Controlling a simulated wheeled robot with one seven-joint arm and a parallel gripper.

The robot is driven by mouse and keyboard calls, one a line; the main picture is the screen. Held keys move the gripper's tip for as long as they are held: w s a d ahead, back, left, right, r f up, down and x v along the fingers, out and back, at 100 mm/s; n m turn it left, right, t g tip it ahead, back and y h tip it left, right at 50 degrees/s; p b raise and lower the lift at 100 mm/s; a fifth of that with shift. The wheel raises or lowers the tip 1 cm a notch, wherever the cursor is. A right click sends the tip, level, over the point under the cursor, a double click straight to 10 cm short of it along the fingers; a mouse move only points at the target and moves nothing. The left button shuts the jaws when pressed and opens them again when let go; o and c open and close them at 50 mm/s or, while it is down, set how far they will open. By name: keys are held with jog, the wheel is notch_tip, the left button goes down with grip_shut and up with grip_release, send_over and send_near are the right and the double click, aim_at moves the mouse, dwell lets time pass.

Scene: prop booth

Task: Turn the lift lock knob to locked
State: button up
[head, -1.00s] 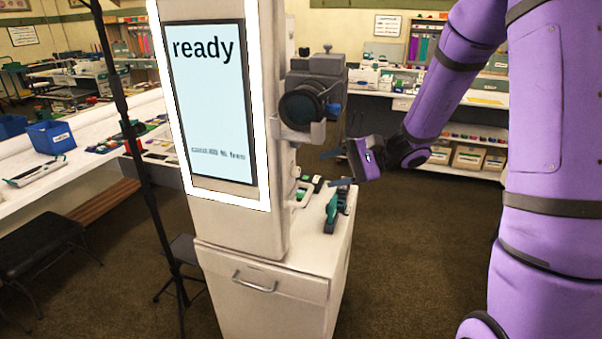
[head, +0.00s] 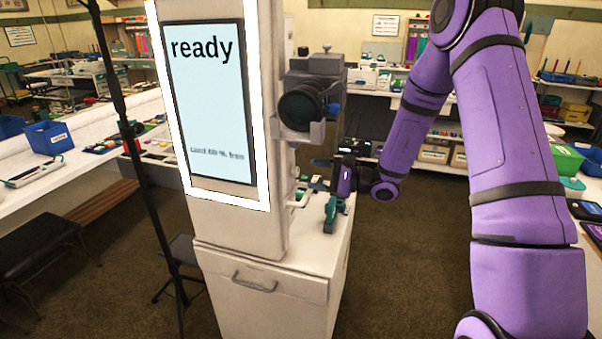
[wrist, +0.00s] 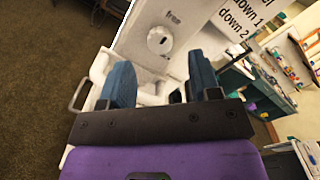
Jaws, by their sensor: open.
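In the wrist view a round pale knob (wrist: 159,40) with a small dark mark sits on a white panel (wrist: 143,22). The word "free" is printed beside it. No "locked" label can be made out. My gripper (wrist: 160,64) has its two blue fingers spread and nothing between them. The knob shows beyond the gap, apart from the fingers. In the head view my gripper (head: 327,176) is at the right side of the white booth column (head: 228,222), above the cabinet top. I cannot make out the knob in the head view.
A camera with a dark lens (head: 300,108) juts from the column above my gripper. A black stand pole (head: 130,130) is left of the column. Open floor lies at the right.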

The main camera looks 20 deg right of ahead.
aim_at(298, 172)
jog(key=shift+x, duration=2.35)
jog(key=c, duration=0.9)
